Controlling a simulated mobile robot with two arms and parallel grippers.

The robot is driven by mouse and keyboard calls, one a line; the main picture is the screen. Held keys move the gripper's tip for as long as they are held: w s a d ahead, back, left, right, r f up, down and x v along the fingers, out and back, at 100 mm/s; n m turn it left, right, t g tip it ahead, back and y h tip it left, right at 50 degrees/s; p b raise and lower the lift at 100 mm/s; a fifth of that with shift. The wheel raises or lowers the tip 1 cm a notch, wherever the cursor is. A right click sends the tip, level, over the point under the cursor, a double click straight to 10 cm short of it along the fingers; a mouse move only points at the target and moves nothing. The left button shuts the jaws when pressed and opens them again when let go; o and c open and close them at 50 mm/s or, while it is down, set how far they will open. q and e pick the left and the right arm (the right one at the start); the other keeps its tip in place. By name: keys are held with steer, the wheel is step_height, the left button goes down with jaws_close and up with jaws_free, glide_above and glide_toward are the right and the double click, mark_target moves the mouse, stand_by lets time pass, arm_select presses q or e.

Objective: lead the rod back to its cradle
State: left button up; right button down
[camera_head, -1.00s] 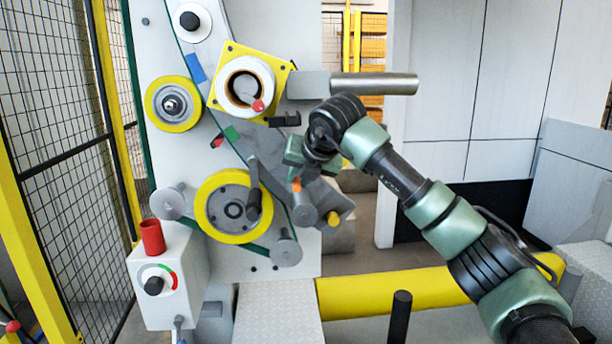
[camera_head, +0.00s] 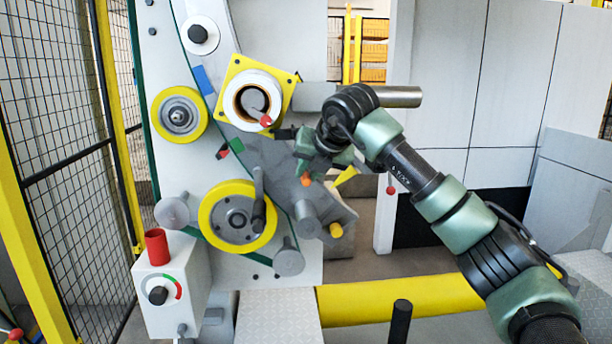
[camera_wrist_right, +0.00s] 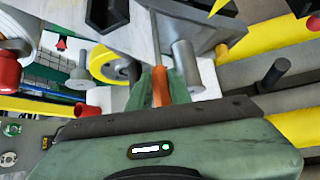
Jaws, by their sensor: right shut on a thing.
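My right gripper (camera_head: 307,170) is in front of the wrapping machine's lower right part. It is shut on an orange piece (camera_wrist_right: 160,87), held between its green fingers in the right wrist view. This looks like the grip of the rod, and a thin grey line runs up from it; the rest of the rod is hidden or too small to tell. The orange piece also shows below the gripper in the head view (camera_head: 305,180). I cannot tell for certain which part is the cradle. My left gripper is not in view.
A white coil on a yellow plate (camera_head: 232,72) and a yellow-rimmed wheel (camera_head: 212,228) are left of my gripper. A grey bar (camera_head: 400,96) passes behind my arm. A yellow pointed piece (camera_head: 346,176) and red ball (camera_head: 391,190) are close right. A yellow beam (camera_head: 400,298) lies below.

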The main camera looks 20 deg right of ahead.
steer(key=r, duration=0.1)
steer(key=d+r+p, duration=0.1)
steer(key=r+p, duration=0.1)
steer(key=r, duration=0.1)
steer(key=shift+s+d, duration=0.2)
steer(key=shift+d, duration=0.15)
steer(key=shift+s+d+r, duration=0.1)
steer(key=shift+d+r, duration=0.05)
steer(key=shift+d, duration=0.05)
steer(key=shift+s+d+r, duration=0.1)
steer(key=shift+s+d, duration=0.05)
steer(key=shift+d, duration=0.2)
steer(key=shift+r+p, duration=0.15)
steer(key=shift+p, duration=0.2)
